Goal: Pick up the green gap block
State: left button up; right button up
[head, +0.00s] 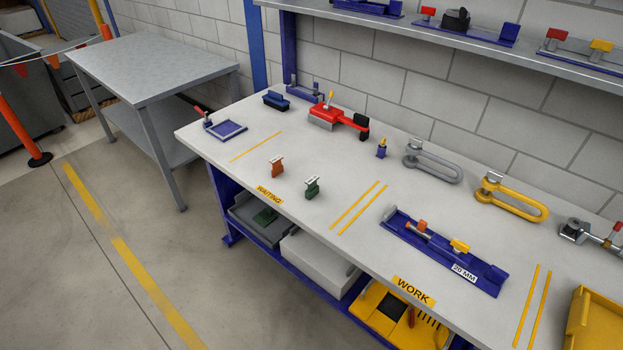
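The green gap block (312,187) stands upright on the white workbench (300,220), near its front edge, with a pale top. It is to the right of a similar orange block (277,166) and behind the "WAITING" label (269,195). Nothing touches the green block. Neither of my grippers is in the head view.
A blue fixture marked "20 MM" (438,252) lies to the right, behind the "WORK" label (413,290). A red magnet-like tool (338,119), a small blue piece (381,148), and grey (432,161) and yellow (511,197) shackles stand behind. The bench around the green block is clear.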

aim_at(313, 189)
jog(key=u, duration=0.3)
jog(key=k, duration=0.35)
jog(key=u, duration=0.95)
jog(key=i, duration=1.3)
jog(key=z, duration=0.9)
